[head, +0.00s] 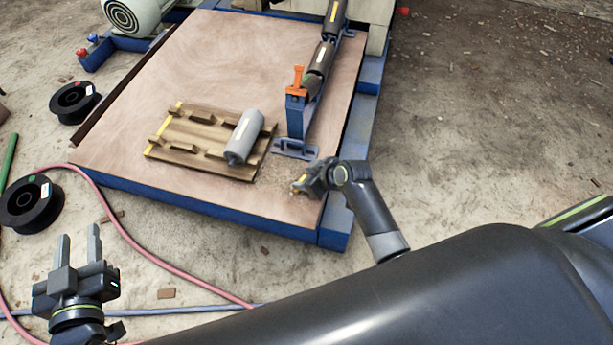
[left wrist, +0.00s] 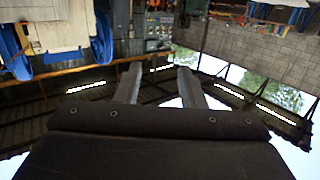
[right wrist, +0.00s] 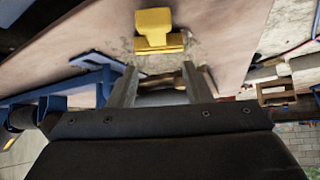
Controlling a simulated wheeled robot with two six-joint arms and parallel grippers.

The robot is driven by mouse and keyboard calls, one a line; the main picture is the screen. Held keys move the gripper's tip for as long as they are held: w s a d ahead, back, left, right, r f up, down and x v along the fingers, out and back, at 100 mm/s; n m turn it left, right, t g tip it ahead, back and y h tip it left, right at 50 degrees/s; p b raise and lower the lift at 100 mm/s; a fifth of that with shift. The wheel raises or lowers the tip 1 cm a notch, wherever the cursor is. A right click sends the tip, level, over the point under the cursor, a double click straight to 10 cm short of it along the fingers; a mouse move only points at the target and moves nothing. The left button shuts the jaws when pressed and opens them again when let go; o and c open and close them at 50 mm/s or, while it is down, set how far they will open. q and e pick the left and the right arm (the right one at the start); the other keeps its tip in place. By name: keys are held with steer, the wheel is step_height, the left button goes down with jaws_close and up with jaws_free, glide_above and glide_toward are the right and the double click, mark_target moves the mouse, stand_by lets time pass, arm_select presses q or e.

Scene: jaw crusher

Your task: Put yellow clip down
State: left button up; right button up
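The yellow clip (right wrist: 155,30) lies just beyond the fingertips of my right gripper (right wrist: 158,68) in the right wrist view, and appears to rest on the table top. The fingers are apart, with the clip not between them.
The table (head: 200,60) holds a wooden rack (head: 180,135) with a grey roller (head: 244,138). Beside it stands a blue bracket (head: 296,120) with an orange clip (head: 297,82) and dark rollers (head: 321,58). Black spools (head: 30,205) and a pink hose (head: 125,233) lie on the floor.

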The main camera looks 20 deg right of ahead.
steer(key=shift+r, duration=0.1)
steer(key=shift+r, duration=0.1)
steer(key=p+v, duration=0.2)
steer(key=v, duration=0.2)
steer(key=shift+d+r, duration=0.1)
steer(key=shift+r, duration=0.05)
steer(key=shift+p+v, duration=0.35)
steer(key=shift+v, duration=0.55)
arm_select(q)
steer(key=s+d+f+g+h+p, duration=0.2)
steer(key=s+d+f+g, duration=0.1)
steer(key=s+f+g, duration=1)
step_height(320, 180, down, 3)
steer(key=shift+s+f+n+h, duration=0.15)
steer(key=shift+s+n+h, duration=0.15)
steer(key=shift+s, duration=0.25)
arm_select(e)
steer(key=s+d+r+m+g+h, duration=0.1)
steer(key=s+d+m, duration=0.1)
steer(key=s, duration=0.6)
steer(key=s+d+r+m+g+h, duration=0.1)
steer(key=s+d+r+m, duration=0.1)
steer(key=s, duration=0.7)
steer(key=s+d+r+m+g+h, duration=0.1)
steer(key=s+m, duration=0.3)
steer(key=s, duration=0.5)
steer(key=shift+d+r, duration=0.3)
steer(key=shift+d, duration=0.6)
